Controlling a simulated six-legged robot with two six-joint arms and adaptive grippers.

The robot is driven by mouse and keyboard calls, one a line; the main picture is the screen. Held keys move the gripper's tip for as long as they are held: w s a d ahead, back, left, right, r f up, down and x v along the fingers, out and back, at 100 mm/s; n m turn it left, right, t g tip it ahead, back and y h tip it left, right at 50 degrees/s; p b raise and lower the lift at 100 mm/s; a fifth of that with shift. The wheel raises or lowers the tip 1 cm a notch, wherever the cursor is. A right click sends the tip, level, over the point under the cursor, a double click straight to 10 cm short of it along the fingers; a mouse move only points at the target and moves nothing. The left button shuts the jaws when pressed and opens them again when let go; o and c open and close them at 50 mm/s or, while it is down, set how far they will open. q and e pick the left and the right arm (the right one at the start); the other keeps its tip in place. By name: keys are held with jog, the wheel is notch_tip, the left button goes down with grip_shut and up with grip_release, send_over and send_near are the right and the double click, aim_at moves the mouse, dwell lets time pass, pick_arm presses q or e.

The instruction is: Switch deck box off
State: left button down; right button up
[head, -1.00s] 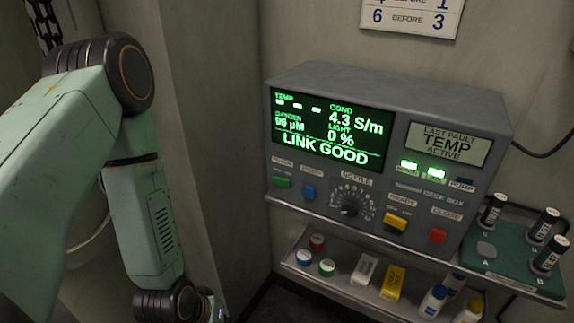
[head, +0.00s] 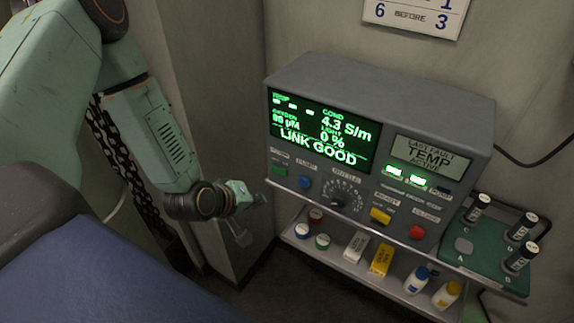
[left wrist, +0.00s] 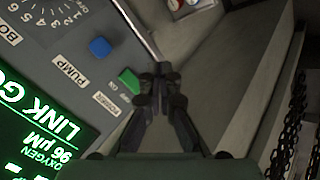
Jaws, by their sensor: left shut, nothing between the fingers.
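The grey deck box (head: 384,95) stands on a shelf against the wall in the head view. Its screen (head: 318,130) is lit green and reads LINK GOOD. The green power switch (head: 279,170) is at the lower left of its front; in the left wrist view the green switch (left wrist: 129,81) lies between OFF and ON marks. My left gripper (head: 262,199) is just left of and below the switch in the head view. In the left wrist view its fingertips (left wrist: 163,70) are together and empty, close beside the switch; contact cannot be told. My right gripper is out of view.
A blue pump button (head: 305,182), a bottle dial (head: 338,203), a yellow switch (head: 380,216) and a red button (head: 417,232) share the panel. A green rack (head: 483,256) with black vials stands at right. The lower shelf (head: 334,254) holds caps, boxes and bottles.

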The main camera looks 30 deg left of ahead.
aim_at(279, 170)
pick_arm(q)
jog(key=w+a+b, duration=0.1)
jog(key=w+b, duration=0.3)
jog(key=w, duration=0.4)
jog(key=shift+w+f, duration=0.15)
jog(key=shift+w, duration=0.05)
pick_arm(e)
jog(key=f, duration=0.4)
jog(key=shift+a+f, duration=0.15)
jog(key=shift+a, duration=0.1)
pick_arm(q)
jog(key=shift+a, duration=0.2)
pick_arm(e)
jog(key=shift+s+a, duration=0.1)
pick_arm(q)
jog(key=shift+d, duration=0.15)
dwell(0.6)
jog(key=shift+w+b, duration=0.15)
jog(key=shift+b, duration=0.2)
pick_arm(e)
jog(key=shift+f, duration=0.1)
